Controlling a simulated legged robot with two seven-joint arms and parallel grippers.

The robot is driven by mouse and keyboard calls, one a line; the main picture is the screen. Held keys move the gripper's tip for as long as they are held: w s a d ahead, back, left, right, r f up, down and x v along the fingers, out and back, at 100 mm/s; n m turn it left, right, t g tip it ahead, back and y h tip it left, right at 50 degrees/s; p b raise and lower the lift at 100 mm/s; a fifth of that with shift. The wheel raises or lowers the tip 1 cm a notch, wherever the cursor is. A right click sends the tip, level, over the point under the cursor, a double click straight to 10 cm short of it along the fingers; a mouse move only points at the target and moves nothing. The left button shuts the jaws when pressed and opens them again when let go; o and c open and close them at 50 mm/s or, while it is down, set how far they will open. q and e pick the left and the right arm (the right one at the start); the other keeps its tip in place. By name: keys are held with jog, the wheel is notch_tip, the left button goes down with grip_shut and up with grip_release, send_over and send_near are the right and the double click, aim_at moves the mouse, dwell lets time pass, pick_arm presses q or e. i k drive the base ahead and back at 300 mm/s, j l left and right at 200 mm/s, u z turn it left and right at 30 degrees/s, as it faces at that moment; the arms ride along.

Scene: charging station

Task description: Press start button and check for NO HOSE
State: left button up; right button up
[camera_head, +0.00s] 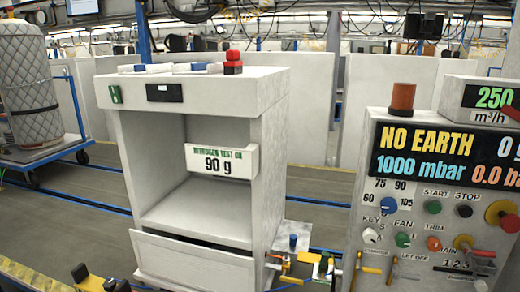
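The control panel (385,196) stands at the right. Its START button (432,207) is green and round, under the START label. The black STOP button (465,211) is to its right. The display (402,152) above reads NO EARTH in yellow and 1000 mbar in blue; its right end is cut off by the picture edge. I see no NO HOSE text. Dark tips at the bottom left edge (99,280) may be my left gripper, mostly cut off and far from the panel. I cannot make out my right gripper. Nothing is seen touching the START button.
An orange beacon (402,98) and a 250 m³/h display (489,100) top the panel. Yellow-handled valves (305,262) sit low between cabinet and panel. A wrapped tank (27,75) is at left.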

aim_at(433, 208)
jog(key=z, duration=1.25)
